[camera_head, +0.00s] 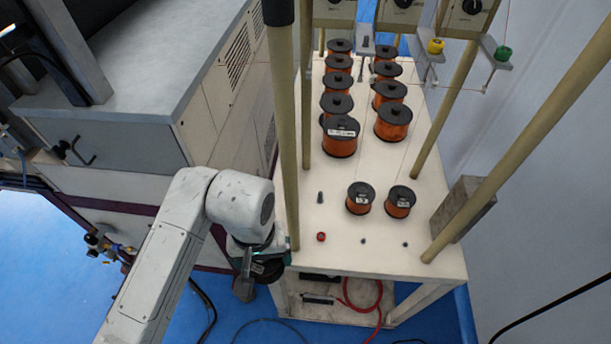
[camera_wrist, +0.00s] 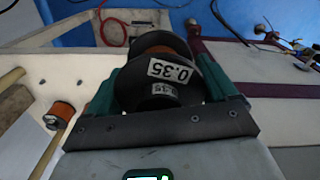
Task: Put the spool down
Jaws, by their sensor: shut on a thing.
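My gripper (camera_wrist: 162,95) is shut on a spool (camera_wrist: 165,50) with black flanges, some copper-coloured wire and a white label reading 0.35. Its green fingers press on both sides of the spool in the wrist view. In the head view my gripper (camera_head: 268,256) is at the left front corner of the white table (camera_head: 330,255), beside the table's edge. The held spool (camera_head: 268,271) is mostly hidden there and shows only as a dark shape under the gripper. I cannot tell its height against the tabletop.
Two small spools (camera_head: 361,198) (camera_head: 400,202) stand near the table's front, with two rows of larger spools (camera_head: 340,136) behind. A red knob (camera_head: 321,237) and small dark pegs (camera_head: 363,241) are at the front. A pale post (camera_head: 287,150) rises close to my wrist. A grey machine (camera_head: 130,130) stands left.

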